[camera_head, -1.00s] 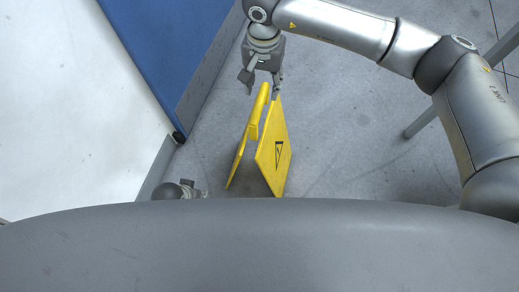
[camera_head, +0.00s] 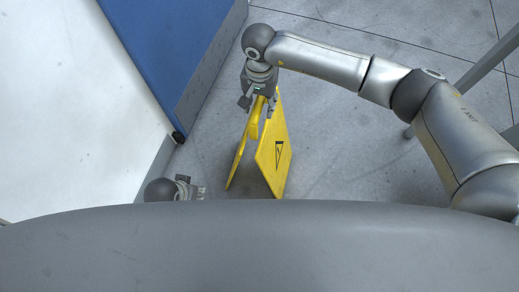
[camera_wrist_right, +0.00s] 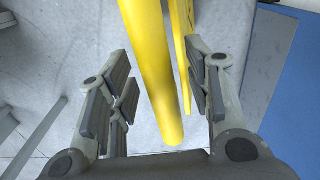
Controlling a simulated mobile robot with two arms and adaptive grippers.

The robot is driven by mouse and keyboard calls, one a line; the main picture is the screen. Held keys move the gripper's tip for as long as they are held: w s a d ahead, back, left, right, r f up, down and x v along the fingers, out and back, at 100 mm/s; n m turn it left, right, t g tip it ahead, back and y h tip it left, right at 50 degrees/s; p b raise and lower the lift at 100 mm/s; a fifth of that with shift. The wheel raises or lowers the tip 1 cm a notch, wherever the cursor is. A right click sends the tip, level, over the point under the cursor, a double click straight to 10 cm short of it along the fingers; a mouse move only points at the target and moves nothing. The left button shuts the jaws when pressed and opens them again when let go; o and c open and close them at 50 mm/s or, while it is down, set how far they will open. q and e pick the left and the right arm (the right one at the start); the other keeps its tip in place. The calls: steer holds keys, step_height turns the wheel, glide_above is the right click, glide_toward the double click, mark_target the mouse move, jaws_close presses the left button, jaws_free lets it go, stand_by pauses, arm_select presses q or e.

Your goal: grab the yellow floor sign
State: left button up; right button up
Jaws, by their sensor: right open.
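The yellow floor sign (camera_head: 272,157) stands upright on the grey floor in the middle of the head view, its two panels spread like a tent, with a black triangle mark on the right panel. My right gripper (camera_head: 258,103) is at the sign's top edge, with its fingers on either side of it. In the right wrist view, the sign's yellow top (camera_wrist_right: 155,75) runs between the open fingers of my right gripper (camera_wrist_right: 160,105), with gaps at both sides. My left gripper (camera_head: 198,190) shows only partly above my grey body, left of the sign; its fingers are too hidden to judge.
A white surface (camera_head: 70,110) and a blue panel (camera_head: 175,55) with a grey base border the left side. A grey metal leg (camera_head: 480,70) stands at the upper right. The floor (camera_head: 340,140) right of the sign is clear.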

jaws_close()
steer(key=shift+w+r, duration=0.1)
steer(key=shift+r, duration=0.2)
stand_by(0.5)
